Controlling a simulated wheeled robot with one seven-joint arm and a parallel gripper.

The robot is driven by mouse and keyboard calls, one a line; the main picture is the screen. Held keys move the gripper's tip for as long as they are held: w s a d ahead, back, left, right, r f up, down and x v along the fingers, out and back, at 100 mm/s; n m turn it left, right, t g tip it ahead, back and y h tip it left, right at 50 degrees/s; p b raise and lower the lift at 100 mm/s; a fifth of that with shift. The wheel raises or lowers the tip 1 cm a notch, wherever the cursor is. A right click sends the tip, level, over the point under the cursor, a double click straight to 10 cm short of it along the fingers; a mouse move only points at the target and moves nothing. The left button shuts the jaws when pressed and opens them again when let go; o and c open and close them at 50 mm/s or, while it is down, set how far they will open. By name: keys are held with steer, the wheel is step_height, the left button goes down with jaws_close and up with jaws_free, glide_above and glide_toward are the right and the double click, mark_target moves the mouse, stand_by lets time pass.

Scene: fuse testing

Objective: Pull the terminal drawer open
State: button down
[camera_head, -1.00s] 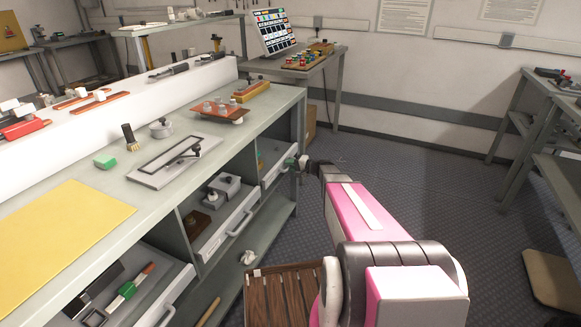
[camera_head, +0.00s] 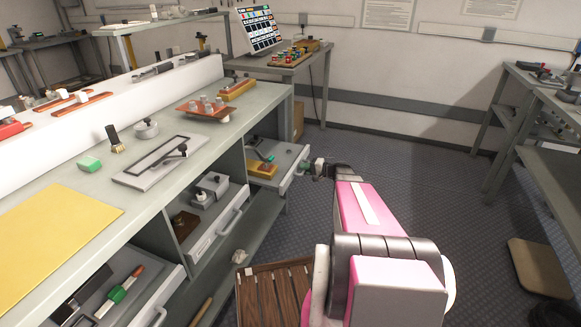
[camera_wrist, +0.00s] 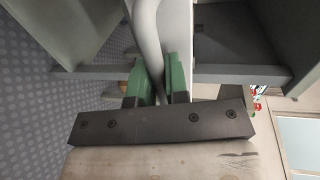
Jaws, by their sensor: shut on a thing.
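The far drawer (camera_head: 288,169) under the workbench stands pulled out in the head view. A yellow block and small dark and greenish items lie in it. My gripper (camera_head: 309,167) is at its front, on the handle side. In the wrist view, the green fingers of my gripper (camera_wrist: 160,85) are shut on the pale curved handle (camera_wrist: 147,45), one finger on each side. In the head view the handle is mostly hidden by my gripper.
A middle drawer (camera_head: 222,236) and a near drawer (camera_head: 150,288) also stand out from the workbench (camera_head: 160,204). A slatted wooden stool or crate (camera_head: 275,290) stands on the floor in front.

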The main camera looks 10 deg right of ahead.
steer(key=f+v, duration=0.3)
steer(key=v, duration=1.3)
steer(key=shift+s+d, duration=0.35)
steer(key=shift+d, duration=0.25)
steer(key=shift+f, duration=0.15)
steer(key=c, duration=1.1)
jaws_free()
steer(key=shift+c, duration=0.2)
steer(key=v, duration=1.1)
